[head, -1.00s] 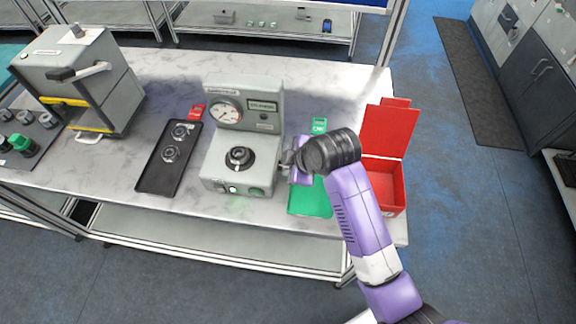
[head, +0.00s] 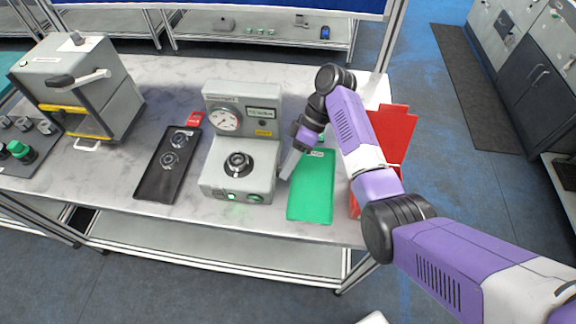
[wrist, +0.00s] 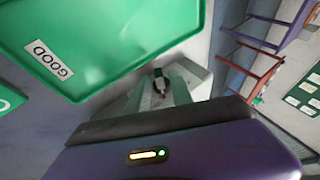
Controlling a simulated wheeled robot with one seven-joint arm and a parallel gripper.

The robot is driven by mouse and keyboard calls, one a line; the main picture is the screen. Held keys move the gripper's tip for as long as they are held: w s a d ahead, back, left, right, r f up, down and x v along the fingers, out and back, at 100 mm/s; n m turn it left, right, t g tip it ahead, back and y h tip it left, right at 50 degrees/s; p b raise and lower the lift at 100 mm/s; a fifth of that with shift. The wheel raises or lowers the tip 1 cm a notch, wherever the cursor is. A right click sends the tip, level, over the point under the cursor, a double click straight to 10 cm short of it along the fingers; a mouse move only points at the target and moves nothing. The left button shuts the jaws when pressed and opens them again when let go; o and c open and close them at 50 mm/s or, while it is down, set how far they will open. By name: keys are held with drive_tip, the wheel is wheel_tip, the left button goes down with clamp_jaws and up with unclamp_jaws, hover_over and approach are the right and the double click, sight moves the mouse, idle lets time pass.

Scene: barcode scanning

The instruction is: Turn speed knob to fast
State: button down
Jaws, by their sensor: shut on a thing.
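The grey machine (head: 212,178) stands mid-table with a round gauge (head: 226,121) and a dark dial (head: 238,164) on top. My gripper (head: 286,172) points down at the machine's right side, apart from the top dial. In the wrist view my gripper (wrist: 160,90) has its fingers close together around a small dark part, which seems to be the speed knob (wrist: 158,84) on the machine's side. The fingers hide most of it, and I cannot read its setting. A green light (head: 231,197) glows on the machine's front.
A green tray (head: 311,195) marked GOOD lies right of the machine, under my arm. A red bin (head: 393,128) stands behind my arm. A black tray (head: 157,186) with round parts lies left. A grey press (head: 75,85) stands further left. Marble tabletop is bare at the front.

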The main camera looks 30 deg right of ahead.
drive_tip(key=shift+w+d+f+m+g+y+b, duration=0.1)
drive_tip(key=shift+m+g+y+b, duration=0.1)
drive_tip(key=shift+g+y, duration=0.3)
drive_tip(key=shift+w+d+f+m+g+y+b, duration=0.1)
drive_tip(key=shift+g+y+b, duration=0.05)
drive_tip(key=shift+g+y, duration=0.3)
drive_tip(key=shift+g, duration=0.25)
drive_tip(key=c, duration=1.5)
unclamp_jaws()
drive_tip(key=shift+b+v, duration=0.35)
drive_tip(key=shift+v, duration=3.5)
drive_tip(key=shift+f, duration=0.1)
